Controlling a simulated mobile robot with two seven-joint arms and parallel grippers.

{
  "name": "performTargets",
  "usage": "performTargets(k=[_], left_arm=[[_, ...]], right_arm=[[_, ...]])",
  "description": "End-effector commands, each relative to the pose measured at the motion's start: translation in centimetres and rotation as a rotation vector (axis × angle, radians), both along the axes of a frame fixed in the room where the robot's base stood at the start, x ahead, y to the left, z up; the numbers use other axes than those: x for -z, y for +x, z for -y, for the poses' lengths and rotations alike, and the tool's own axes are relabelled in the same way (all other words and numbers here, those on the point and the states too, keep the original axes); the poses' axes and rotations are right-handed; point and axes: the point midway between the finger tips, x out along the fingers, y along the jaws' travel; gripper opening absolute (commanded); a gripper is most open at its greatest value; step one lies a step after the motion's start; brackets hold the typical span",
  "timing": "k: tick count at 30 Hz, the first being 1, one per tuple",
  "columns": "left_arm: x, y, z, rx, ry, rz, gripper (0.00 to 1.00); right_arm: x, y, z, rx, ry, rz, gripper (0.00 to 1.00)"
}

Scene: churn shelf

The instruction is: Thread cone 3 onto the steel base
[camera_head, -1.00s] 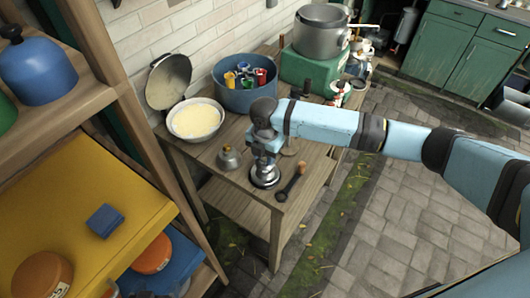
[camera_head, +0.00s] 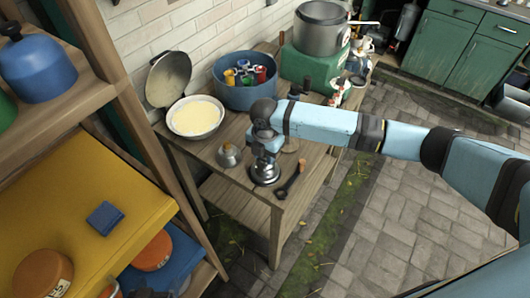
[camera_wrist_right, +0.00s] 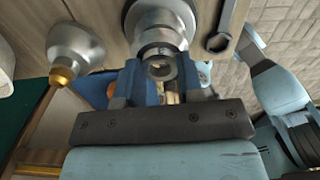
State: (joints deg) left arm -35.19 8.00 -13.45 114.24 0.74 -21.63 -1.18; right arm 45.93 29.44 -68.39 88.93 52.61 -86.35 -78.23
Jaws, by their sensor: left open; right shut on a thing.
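A round steel base (camera_head: 265,172) stands on the wooden table near its front edge. My right gripper (camera_head: 266,150) points down directly above it. In the right wrist view, my right gripper (camera_wrist_right: 160,82) is shut on a steel piece with a hollow round end (camera_wrist_right: 160,67). Behind that piece is a wide shiny disc (camera_wrist_right: 155,22). I cannot tell whether the held piece is cone 3, or whether it touches the base. A steel cone with a brass tip (camera_head: 229,156) stands apart, left of the base. My left gripper (camera_head: 148,293) barely shows at the bottom edge; it is open.
A dark wrench-like tool (camera_head: 290,181) lies close right of the base. A yellow shelf (camera_head: 70,225) with a blue block (camera_head: 105,217) is at left.

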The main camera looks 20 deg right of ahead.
Motion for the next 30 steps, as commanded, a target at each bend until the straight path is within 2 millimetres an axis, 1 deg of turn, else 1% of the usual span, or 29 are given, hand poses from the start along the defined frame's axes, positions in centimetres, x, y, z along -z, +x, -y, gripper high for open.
performTargets(k=[10, 26, 27, 29, 30], left_arm=[[0.0, 0.0, 0.0, 0.000, 0.000, 0.000, 0.81], [0.2, 0.0, 0.0, 0.000, 0.000, 0.000, 0.81], [0.2, 0.0, 0.0, 0.000, 0.000, 0.000, 0.81], [0.2, 0.0, 0.0, 0.000, 0.000, 0.000, 0.81], [0.2, 0.0, 0.0, 0.000, 0.000, 0.000, 0.81]], right_arm=[[0.2, 0.0, 0.0, 0.000, 0.000, 0.000, 0.00], [1.5, 0.0, 0.0, 0.000, 0.000, 0.000, 0.00], [1.5, 0.0, 0.0, 0.000, 0.000, 0.000, 0.37], [1.4, 0.0, 0.0, 0.000, 0.000, 0.000, 0.51], [1.4, 0.0, 0.0, 0.000, 0.000, 0.000, 0.60]])
